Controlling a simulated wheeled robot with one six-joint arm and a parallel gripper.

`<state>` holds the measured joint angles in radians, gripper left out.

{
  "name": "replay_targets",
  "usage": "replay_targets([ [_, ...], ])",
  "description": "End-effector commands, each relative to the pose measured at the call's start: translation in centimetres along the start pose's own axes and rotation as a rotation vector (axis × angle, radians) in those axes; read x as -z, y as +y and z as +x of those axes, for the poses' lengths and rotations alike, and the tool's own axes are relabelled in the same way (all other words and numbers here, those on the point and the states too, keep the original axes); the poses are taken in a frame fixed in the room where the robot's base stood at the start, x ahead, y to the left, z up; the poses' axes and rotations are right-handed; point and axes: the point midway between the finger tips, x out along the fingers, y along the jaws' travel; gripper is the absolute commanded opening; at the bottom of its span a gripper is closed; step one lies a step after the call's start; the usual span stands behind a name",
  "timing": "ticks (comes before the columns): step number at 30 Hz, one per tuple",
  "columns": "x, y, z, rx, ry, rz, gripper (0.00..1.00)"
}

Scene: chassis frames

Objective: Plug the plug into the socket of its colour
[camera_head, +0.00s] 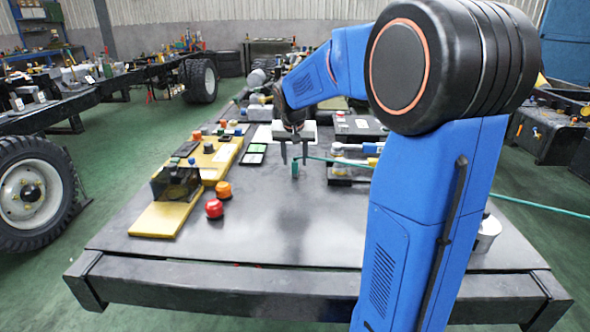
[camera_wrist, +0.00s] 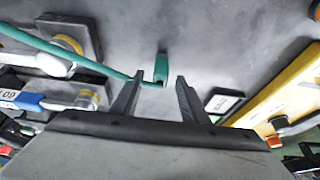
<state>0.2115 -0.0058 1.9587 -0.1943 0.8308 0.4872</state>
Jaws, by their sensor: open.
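The green plug (camera_head: 295,170) stands on the dark table (camera_head: 270,225), with its green cable (camera_head: 430,180) running off to the right. It also shows in the wrist view (camera_wrist: 161,68), just beyond and roughly midway between my fingertips. My gripper (camera_head: 294,160) is open and points down over the plug; in the wrist view my gripper (camera_wrist: 158,80) has nothing held between its fingers. The cable passes by the left finger in the wrist view. I cannot pick out a green socket for certain in either view.
A yellow panel (camera_head: 155,219) with a dark box and buttons lies on the left. A red knob (camera_head: 214,209) and an orange knob (camera_head: 223,190) stand beside it. A black-and-white device (camera_head: 254,153) lies behind. Grey and blue fittings (camera_head: 345,165) stand right of the plug. The table's front is clear.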

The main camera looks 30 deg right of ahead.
Motion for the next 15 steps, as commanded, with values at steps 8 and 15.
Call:
replay_targets([
  [8,0.00,0.03,1.77,0.000,0.000,0.000,0.41],
  [15,0.00,0.02,1.75,0.000,0.000,0.000,0.07],
])
